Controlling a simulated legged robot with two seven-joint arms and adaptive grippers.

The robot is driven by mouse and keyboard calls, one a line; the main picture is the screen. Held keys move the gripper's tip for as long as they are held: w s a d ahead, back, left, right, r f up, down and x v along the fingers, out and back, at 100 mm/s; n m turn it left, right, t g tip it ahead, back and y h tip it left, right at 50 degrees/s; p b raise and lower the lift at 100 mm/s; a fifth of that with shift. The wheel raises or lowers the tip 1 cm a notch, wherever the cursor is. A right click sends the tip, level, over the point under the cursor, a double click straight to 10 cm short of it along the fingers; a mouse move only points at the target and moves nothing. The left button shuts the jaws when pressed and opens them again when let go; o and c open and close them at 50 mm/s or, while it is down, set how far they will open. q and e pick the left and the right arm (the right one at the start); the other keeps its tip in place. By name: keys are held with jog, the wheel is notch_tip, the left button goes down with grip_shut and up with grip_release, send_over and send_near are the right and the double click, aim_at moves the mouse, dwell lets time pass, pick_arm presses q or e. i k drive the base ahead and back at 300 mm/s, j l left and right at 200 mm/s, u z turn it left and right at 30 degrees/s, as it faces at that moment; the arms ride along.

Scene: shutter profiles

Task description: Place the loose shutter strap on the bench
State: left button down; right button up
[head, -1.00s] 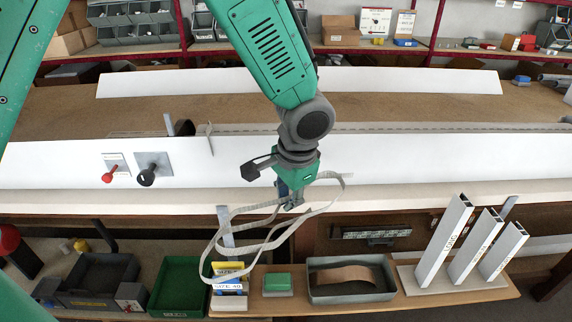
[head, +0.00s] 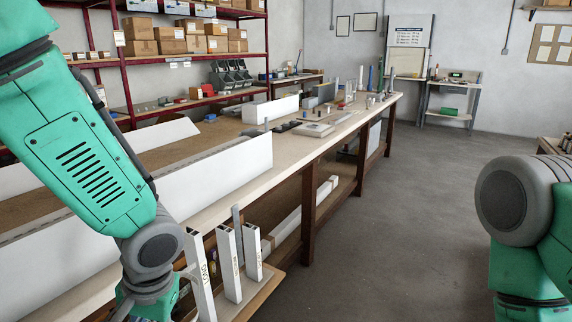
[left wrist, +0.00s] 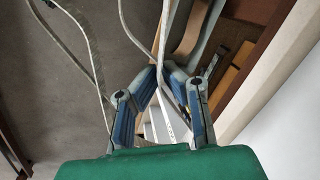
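The shutter strap (left wrist: 163,30) is a thin pale band that shows only in the left wrist view. It runs between my left gripper's blue-padded fingers (left wrist: 160,68), whose tips are close together on it, and loose lengths hang away past them. In the head view my left arm comes down at the left, and its fingers and the strap are out of the picture. The bench (head: 285,152) runs from the lower left towards the back centre, with a pale top. My right arm is at the right edge; its gripper is out of view.
Long white profiles (head: 205,182) lie along the near bench. Upright profile samples (head: 229,262) stand on a lower shelf beside my left arm. Farther along the bench are a grey plate (head: 313,129) and several small parts. The floor (head: 400,220) right of the bench is clear.

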aim_at(280, 150)
jog(key=i+l+z, duration=0.2)
jog(key=i+z, duration=0.7)
jog(key=i, duration=0.25)
jog(key=i+u, duration=0.2)
jog(key=i, duration=0.35)
jog(key=i+l+u, duration=0.15)
jog(key=i, duration=0.45)
jog(key=i+l+u, duration=0.2)
jog(key=i, duration=0.35)
